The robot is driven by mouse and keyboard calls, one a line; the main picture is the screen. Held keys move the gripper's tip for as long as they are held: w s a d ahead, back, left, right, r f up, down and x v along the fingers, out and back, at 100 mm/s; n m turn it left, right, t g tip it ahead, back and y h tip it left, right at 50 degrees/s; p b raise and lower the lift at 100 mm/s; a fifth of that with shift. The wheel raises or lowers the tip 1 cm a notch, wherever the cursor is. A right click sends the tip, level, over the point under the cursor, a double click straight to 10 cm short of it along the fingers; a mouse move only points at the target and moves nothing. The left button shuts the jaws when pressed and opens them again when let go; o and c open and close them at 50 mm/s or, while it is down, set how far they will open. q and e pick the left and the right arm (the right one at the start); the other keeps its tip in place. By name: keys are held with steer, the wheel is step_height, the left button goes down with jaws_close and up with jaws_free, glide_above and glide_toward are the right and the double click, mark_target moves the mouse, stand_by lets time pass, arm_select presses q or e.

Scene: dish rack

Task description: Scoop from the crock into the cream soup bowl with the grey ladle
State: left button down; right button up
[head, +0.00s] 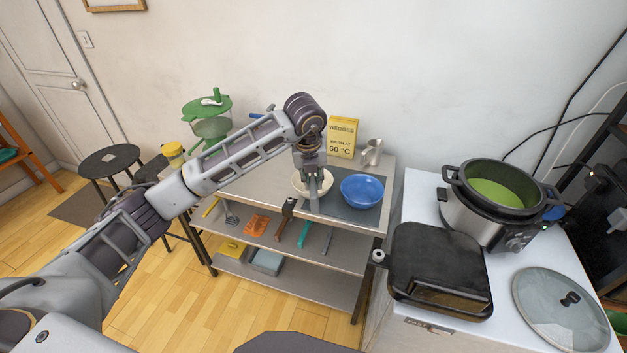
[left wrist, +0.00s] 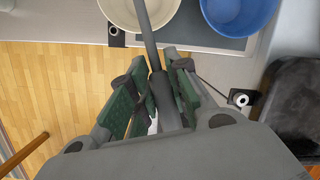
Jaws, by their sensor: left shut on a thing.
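My left gripper (head: 311,165) is shut on the grey ladle (head: 313,188) over the cream soup bowl. In the left wrist view the gripper (left wrist: 157,85) has the ladle's grey handle (left wrist: 149,38) between its fingers, running up towards the bowl. The ladle's scoop end is not clear. The cream soup bowl (head: 298,192) stands on a grey mat, partly covered by the ladle; it also shows in the left wrist view (left wrist: 117,12). The crock (head: 463,212), steel with a black rim, stands open at the right with green soup inside. My right gripper is out of view.
A blue bowl (head: 362,191) sits right of the cream bowl. A yellow sign (head: 342,136) and a metal jug (head: 372,151) stand behind. A black grill (head: 438,270) and a glass lid (head: 555,305) lie in front of the crock.

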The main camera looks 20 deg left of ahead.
arm_select(q)
steer(key=shift+a+f+h+b, duration=0.15)
steer(key=shift+f+h+b, duration=0.2)
steer(key=shift+b, duration=0.4)
steer(key=shift+n+h+b, duration=0.3)
steer(key=shift+h+b, duration=0.05)
steer(key=shift+b, duration=0.3)
steer(key=shift+a+r+t, duration=0.1)
steer(key=shift+r+t, duration=0.05)
steer(key=shift+t, duration=0.15)
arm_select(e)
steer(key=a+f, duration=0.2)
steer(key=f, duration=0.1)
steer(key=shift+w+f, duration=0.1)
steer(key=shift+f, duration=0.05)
